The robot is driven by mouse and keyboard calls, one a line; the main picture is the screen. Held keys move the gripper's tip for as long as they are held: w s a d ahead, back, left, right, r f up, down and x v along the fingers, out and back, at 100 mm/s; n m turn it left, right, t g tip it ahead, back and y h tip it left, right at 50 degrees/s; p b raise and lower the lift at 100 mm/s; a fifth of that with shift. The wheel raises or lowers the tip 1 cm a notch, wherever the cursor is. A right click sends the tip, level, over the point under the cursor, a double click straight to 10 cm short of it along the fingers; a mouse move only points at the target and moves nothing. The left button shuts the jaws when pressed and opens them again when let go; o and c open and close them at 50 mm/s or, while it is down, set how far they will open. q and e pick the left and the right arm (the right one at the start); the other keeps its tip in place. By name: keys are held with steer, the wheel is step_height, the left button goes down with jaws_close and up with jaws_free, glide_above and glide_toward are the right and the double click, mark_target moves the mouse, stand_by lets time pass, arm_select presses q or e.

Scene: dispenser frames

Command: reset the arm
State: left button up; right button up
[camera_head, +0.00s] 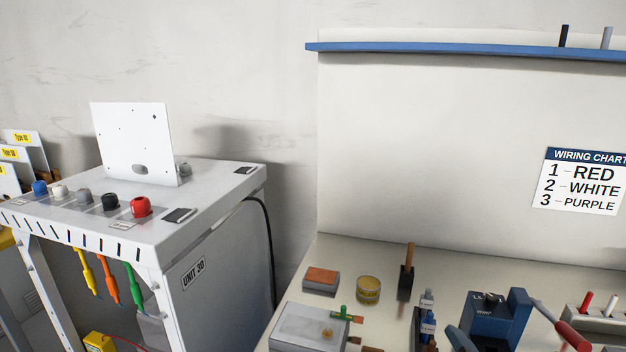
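Neither of my arms nor my grippers shows in the head view, so their pose and what they may hold cannot be seen. On the left stands a white dispenser frame (215,215) labelled UNIT 30. A row of knobs runs along its top: a blue one (40,188), white, grey and black ones, and a red one (141,207). A white panel (130,140) stands upright behind them. Yellow, orange and green cables (109,285) hang under the top.
A workbench (345,248) on the right carries an orange-topped block (321,277), a yellow tin (368,290), a brush (406,272), a grey box (310,328) and a blue tool with a red handle (495,318). A wiring chart (580,182) and a blue shelf (450,50) are above.

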steer(key=s+d+f+m+g+h, duration=0.1)
steer(key=s+d+f+m+g, duration=0.5)
steer(key=s+f, duration=0.35)
steer(key=s+d+f+m+g, duration=0.3)
steer(key=s+f+m+g, duration=0.2)
steer(key=s+f+g, duration=0.4)
steer(key=w+f+t, duration=0.6)
steer(key=f+t, duration=0.3)
steer(key=shift+w+f+t, duration=0.2)
steer(key=shift+w+t, duration=0.05)
steer(key=shift+t, duration=0.05)
steer(key=shift+d, duration=0.1)
stand_by(0.4)
stand_by(0.6)
